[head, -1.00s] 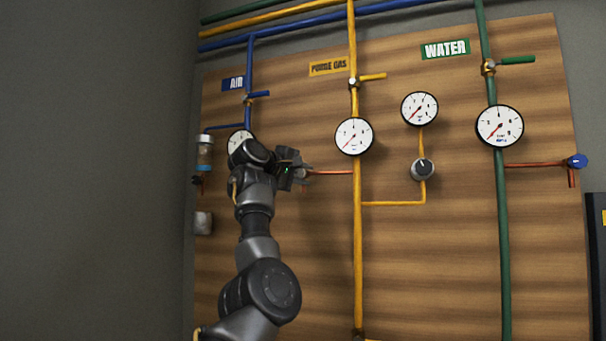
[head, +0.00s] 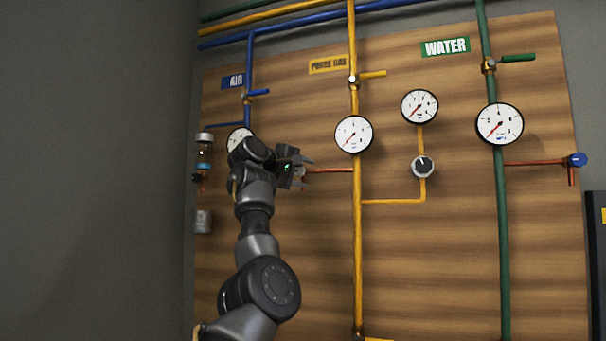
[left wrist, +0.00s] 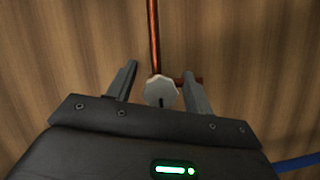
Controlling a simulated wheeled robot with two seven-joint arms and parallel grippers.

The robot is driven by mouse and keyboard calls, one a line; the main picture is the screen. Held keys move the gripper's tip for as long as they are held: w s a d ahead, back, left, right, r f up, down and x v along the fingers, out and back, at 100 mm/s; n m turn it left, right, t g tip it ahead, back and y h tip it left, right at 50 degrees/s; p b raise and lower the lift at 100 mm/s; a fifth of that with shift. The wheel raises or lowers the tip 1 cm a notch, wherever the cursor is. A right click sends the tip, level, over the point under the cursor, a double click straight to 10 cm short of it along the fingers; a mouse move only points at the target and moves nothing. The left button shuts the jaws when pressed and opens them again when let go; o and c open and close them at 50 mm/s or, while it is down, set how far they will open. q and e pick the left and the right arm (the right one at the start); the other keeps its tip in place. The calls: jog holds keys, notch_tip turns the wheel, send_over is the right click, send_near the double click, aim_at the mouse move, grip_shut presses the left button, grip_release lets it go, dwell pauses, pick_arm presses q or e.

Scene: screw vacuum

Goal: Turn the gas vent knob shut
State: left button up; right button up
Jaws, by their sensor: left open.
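The gas vent knob (left wrist: 161,91) shows in the left wrist view as a pale, many-sided knob with a dark mark, at the end of a copper pipe (left wrist: 153,35). My left gripper (left wrist: 158,72) is open, with one finger on each side of the knob. A gap shows on the left; the right finger is close to the knob, and I cannot tell if it touches. In the head view, my left gripper (head: 306,172) is at the left end of the copper branch (head: 332,170) from the yellow pipe (head: 357,240), mostly hiding the knob. My right gripper is out of view.
The wooden panel (head: 450,260) also bears the blue air pipe (head: 250,70), the green water pipe (head: 503,230), round gauges (head: 353,135) and a black regulator knob (head: 423,167). The water vent's blue knob (head: 577,160) is at the far right.

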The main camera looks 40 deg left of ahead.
pick_arm(q)
jog(key=s+r+b, duration=0.1)
jog(key=s+b, duration=0.3)
jog(key=s, duration=0.6)
jog(key=shift+s+a+b, duration=0.2)
jog(key=shift+s+b, duration=0.1)
jog(key=shift+b, duration=0.05)
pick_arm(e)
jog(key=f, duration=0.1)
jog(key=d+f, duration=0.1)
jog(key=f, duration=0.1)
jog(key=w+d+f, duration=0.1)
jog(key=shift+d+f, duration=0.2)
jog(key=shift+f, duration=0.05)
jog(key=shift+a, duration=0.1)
pick_arm(q)
jog(key=shift+a, duration=0.1)
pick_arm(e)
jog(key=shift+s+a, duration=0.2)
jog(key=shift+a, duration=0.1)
